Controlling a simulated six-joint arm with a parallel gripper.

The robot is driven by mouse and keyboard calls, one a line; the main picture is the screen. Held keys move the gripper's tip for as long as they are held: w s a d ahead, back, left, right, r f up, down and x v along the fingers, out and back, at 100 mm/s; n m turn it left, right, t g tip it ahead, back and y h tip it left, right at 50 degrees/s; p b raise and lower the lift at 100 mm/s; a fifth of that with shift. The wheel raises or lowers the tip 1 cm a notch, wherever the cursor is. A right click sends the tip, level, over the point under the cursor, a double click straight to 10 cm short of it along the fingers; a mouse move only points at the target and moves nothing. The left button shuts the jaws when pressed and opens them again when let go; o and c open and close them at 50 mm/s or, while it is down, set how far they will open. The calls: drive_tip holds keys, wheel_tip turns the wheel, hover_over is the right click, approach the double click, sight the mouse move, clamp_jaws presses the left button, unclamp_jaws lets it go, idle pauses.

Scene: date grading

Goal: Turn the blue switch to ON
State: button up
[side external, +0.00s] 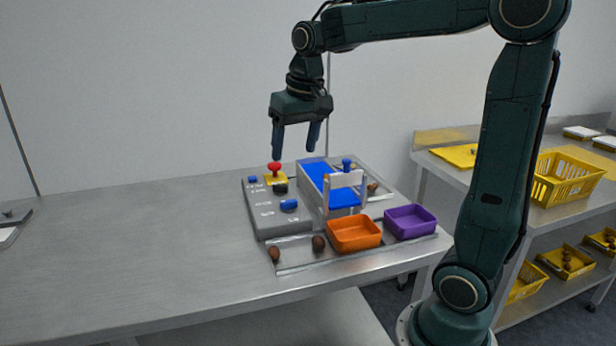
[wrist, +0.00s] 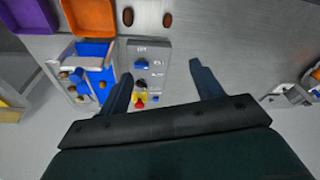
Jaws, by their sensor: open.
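The blue switch (side external: 289,205) is a small knob on the sloped grey control panel (side external: 263,218), on its front half. In the wrist view the blue switch (wrist: 141,64) shows between the fingers, nearer the left one. Its white labels are too small to read, so I cannot tell its setting. My gripper (side external: 295,152) is open and empty, pointing down, high above the back end of the panel and apart from it. In the wrist view my gripper (wrist: 161,70) has its fingers wide apart.
A red mushroom button (side external: 275,167) on a yellow base, a black knob (side external: 281,188) and a small blue button (side external: 252,180) share the panel. A blue conveyor (side external: 313,172) with a white frame stands right. Orange (side external: 354,246) and purple (side external: 430,233) trays sit in front.

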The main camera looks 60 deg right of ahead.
drive_tip(key=w+d+f+m+g, duration=0.1)
drive_tip(key=w+d+f+m, duration=0.15)
drive_tip(key=w+d, duration=0.35)
drive_tip(key=m+g, duration=0.1)
hover_over(289, 201)
drive_tip(key=shift+y, duration=0.3)
wheel_tip(289, 201, down, 5)
drive_tip(key=shift+w, duration=0.1)
drive_tip(key=shift+f, duration=0.1)
wheel_tip(289, 201, down, 14)
drive_tip(key=shift+r, duration=0.2)
drive_tip(key=c, duration=1)
